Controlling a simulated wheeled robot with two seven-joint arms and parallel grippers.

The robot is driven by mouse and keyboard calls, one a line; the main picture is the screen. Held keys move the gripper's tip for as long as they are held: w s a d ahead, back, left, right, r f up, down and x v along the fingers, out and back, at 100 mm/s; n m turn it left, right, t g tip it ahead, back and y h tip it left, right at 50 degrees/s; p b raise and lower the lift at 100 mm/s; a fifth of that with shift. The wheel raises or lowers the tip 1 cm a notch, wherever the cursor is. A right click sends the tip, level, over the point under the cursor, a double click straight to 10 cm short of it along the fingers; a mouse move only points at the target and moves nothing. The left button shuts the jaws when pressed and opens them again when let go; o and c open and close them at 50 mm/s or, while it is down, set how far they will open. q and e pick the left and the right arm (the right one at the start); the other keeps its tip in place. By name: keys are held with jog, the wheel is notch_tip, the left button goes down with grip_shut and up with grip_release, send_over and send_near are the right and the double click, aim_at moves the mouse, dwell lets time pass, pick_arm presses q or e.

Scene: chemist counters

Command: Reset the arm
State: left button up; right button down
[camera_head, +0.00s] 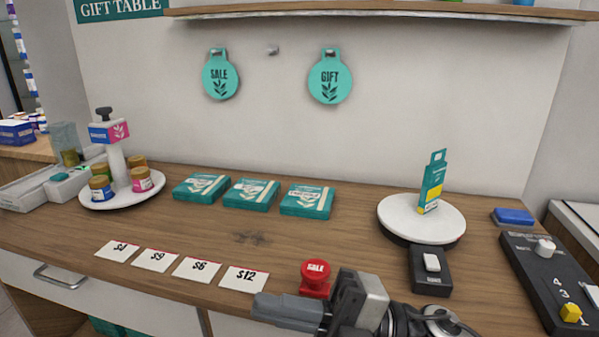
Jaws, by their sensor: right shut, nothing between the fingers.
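My right gripper (268,308) is at the bottom of the head view, over the front edge of the counter (190,232). Its fingers point left, are shut and hold nothing. The rest of my right arm runs out of the bottom of the picture. A red SALE button (315,277) stands on the counter just behind the gripper; the gripper partly overlaps its lower part in the picture, and I cannot tell whether they touch. My left gripper is not in view.
Price cards (196,269) lie along the front edge. Several teal boxes (250,192) lie behind them. A white round stand (422,219) holds a teal-yellow package, with a switch box (431,270) before it. A jar carousel (122,190) stands left. A black control panel (545,280) is right.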

jog(key=w+d+f+m+t+h, duration=0.3)
jog(key=d+f+m+t+h, duration=0.35)
jog(key=m, duration=0.65)
jog(key=w+d+f+m+t+h, duration=0.35)
jog(key=f+m+t+h, duration=0.3)
jog(key=m+t, duration=0.45)
jog(key=s+d+f+m+g+h, duration=0.2)
jog(key=s+f, duration=0.3)
jog(key=f, duration=0.3)
jog(key=s+d+f+m+g+h, duration=0.3)
jog(key=s+d+f+m+g, duration=0.1)
jog(key=f, duration=0.4)
jog(key=shift+s+f+m+g, duration=0.35)
jog(key=shift+s+m, duration=0.25)
jog(key=shift+s, duration=0.6)
jog(key=shift+d, duration=0.2)
